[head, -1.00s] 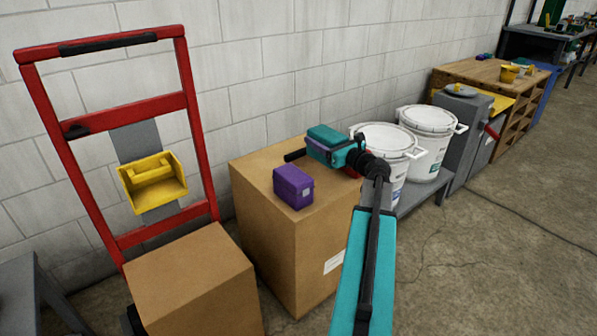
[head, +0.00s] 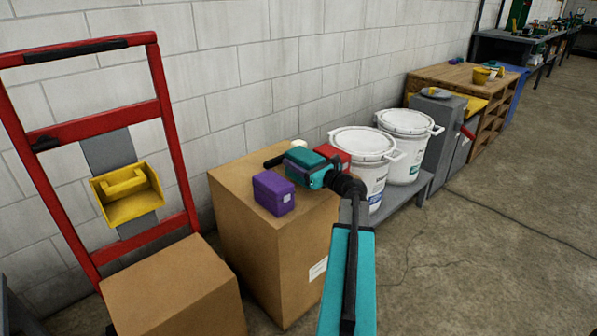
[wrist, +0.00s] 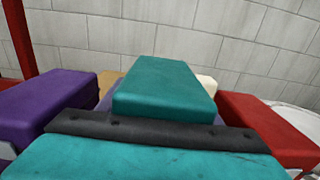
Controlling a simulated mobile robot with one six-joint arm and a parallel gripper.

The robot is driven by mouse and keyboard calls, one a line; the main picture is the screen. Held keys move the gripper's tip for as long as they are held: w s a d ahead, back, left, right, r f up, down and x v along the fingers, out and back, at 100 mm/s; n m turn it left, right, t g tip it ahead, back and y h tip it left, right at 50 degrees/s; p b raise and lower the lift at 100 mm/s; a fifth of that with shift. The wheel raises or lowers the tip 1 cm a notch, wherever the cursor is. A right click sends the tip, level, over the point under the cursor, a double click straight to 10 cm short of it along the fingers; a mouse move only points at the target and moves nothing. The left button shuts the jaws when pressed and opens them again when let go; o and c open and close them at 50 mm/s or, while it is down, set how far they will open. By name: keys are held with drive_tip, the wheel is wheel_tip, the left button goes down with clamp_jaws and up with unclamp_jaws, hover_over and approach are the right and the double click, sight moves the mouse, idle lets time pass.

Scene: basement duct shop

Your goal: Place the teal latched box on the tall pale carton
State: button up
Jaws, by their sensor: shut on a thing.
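The teal latched box (head: 308,156) is in my gripper (head: 292,168), over the top of the tall pale carton (head: 262,245). In the wrist view the teal box (wrist: 160,87) lies just past the black bar of my gripper, and a purple strip shows below its teal top. The fingertips are mostly hidden, and so are the latches. The box looks roughly level and low over the carton top. I cannot tell whether its underside touches the carton.
A purple box (head: 274,193) stands on the carton left of the held box. A red box (head: 337,156) is close on its right, and a cream thing (head: 299,145) is behind. White buckets (head: 363,150) stand further right. A red hand truck (head: 165,120) is at left.

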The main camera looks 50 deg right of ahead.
drive_tip(key=shift+f+b, duration=0.6)
drive_tip(key=shift+f, duration=1.2)
drive_tip(key=shift+f, duration=0.1)
drive_tip(key=o, duration=1.3)
drive_tip(key=shift+o, duration=0.2)
drive_tip(key=s, duration=0.4)
drive_tip(key=s+p, duration=0.1)
drive_tip(key=s, duration=0.3)
drive_tip(key=s+a+p, duration=0.1)
drive_tip(key=s, duration=0.3)
drive_tip(key=shift+r, duration=0.2)
